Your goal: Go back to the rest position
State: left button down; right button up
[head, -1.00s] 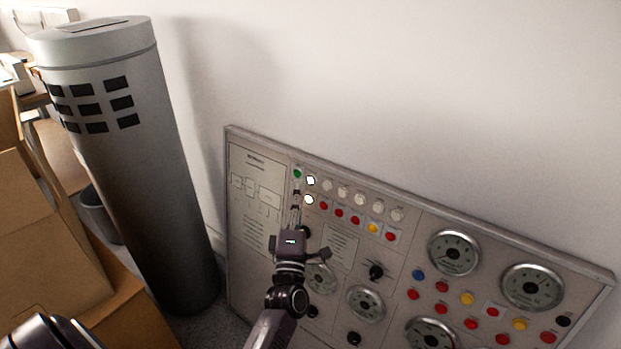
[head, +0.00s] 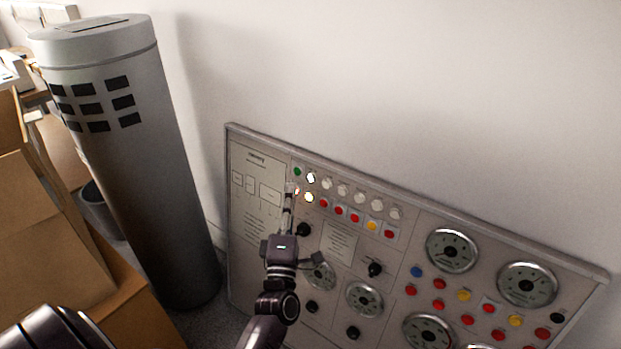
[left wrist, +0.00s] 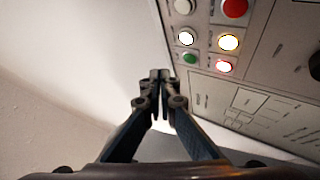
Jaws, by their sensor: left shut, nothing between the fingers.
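My left gripper (head: 288,208) is in front of the upper left part of the control panel (head: 400,215). In the left wrist view the left gripper (left wrist: 161,76) is shut with its fingertips together and nothing between them. The fingertips show beside the panel's edge, near a green button (left wrist: 190,87) and a lit red button (left wrist: 223,67). Two lit lamps, a white one (left wrist: 186,38) and a yellowish one (left wrist: 228,42), show above these. I cannot tell whether the fingertips touch the panel. My right gripper is not in view.
A tall grey cylinder (head: 150,190) stands left of the panel. Cardboard boxes (head: 60,230) are at the left, with a dark bin (head: 100,210) behind them. A plain white wall (head: 400,80) is behind the panel. The panel carries several gauges, knobs and buttons.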

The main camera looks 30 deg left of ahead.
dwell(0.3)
